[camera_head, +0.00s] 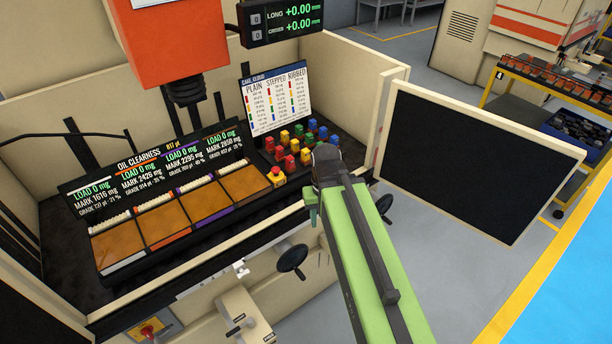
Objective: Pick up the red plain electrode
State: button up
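Several small electrodes in red, yellow, green and blue stand in a cluster at the back right of the machine's worktop. Red electrodes show at the cluster's left (269,144), lower middle (290,163) and near my gripper (305,157). They are too small to tell which red one is plain. My green arm reaches in from the lower right. My gripper (322,172), dark at its end, is at the cluster's right side in the picture and may hide some electrodes. Its fingers cannot be made out.
A chart (275,97) headed PLAIN, STEPPED, RIBBED stands behind the electrodes. Copper-coloured panels (165,222) with mark displays lie to the left. An orange machine head (166,45) hangs above. A cream-framed dark panel (472,160) stands on the right.

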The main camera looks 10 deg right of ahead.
aim_at(289, 168)
jog(key=u, duration=0.35)
jog(key=i, duration=0.85)
jog(key=u, duration=2.15)
jog(key=k, duration=1.15)
jog(key=z, duration=0.5)
jog(key=i, duration=0.95)
jog(key=u, duration=0.05)
